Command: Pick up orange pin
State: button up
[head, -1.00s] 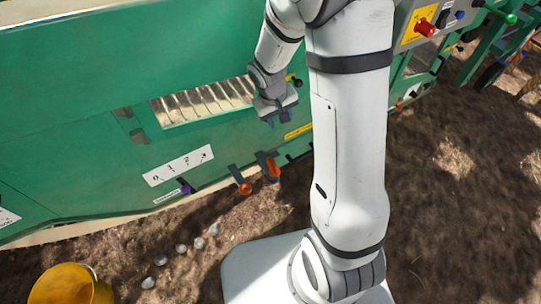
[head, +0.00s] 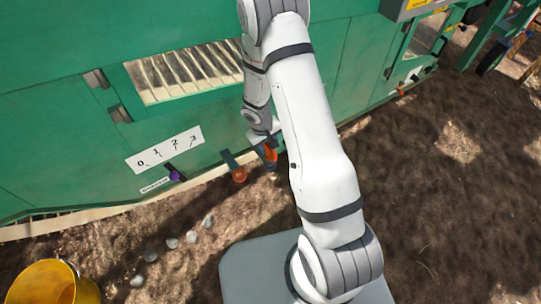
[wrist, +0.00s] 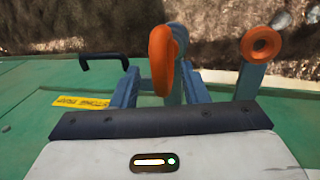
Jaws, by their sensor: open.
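An orange pin (wrist: 160,58) with a curved, ring-like head stands at the machine's lower edge. In the head view the pin (head: 270,155) shows just below my gripper (head: 264,138). In the wrist view my gripper (wrist: 158,92) is open, with one finger on each side of the pin. The right finger overlaps the grey-blue bracket behind the pin, so I cannot tell whether it touches. A second orange part (wrist: 262,43), round with a hole, sits on its own bracket to the right; in the head view it (head: 239,175) is lower left of the pin.
The green machine wall (head: 60,110) stands close along my arm. A black handle (wrist: 104,58) and a yellow label (wrist: 81,101) lie left of the gripper in the wrist view.

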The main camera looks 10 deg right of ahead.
aim_at(271, 156)
jog(key=shift+w+d+f, duration=0.1)
jog(key=shift+d+f, duration=0.05)
jog(key=shift+f, duration=0.45)
jog(key=shift+d+f, duration=0.1)
jog(key=shift+f, duration=0.45)
grip_shut()
